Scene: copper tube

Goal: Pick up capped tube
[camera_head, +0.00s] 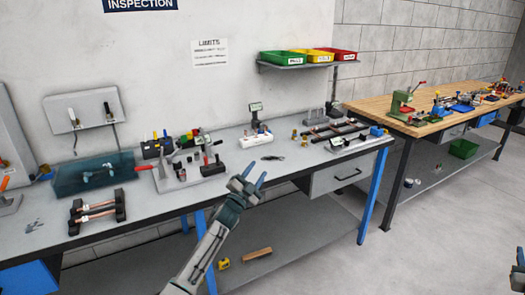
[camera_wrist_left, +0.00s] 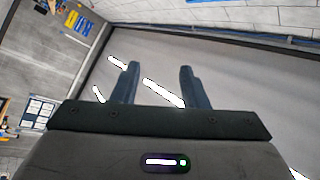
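Copper tubes (camera_head: 97,207) lie across a pair of black holders (camera_head: 120,205) at the left front of the grey bench. More copper-coloured pieces lie on a dark rack (camera_head: 335,129) at the bench's right part. I cannot tell which tube is capped at this size. My left gripper (camera_head: 253,175) is raised near the bench's front edge, apart from both sets of tubes. In the left wrist view its two blue fingers (camera_wrist_left: 158,82) are spread, with nothing held between them. My right gripper (camera_head: 519,262) shows only partly at the right edge.
The grey bench (camera_head: 170,212) holds a blue translucent tray (camera_head: 95,175), a tool stand (camera_head: 178,172) and a white device (camera_head: 256,139). A wooden bench (camera_head: 372,108) stands at right. Coloured bins (camera_head: 285,57) sit on a wall shelf.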

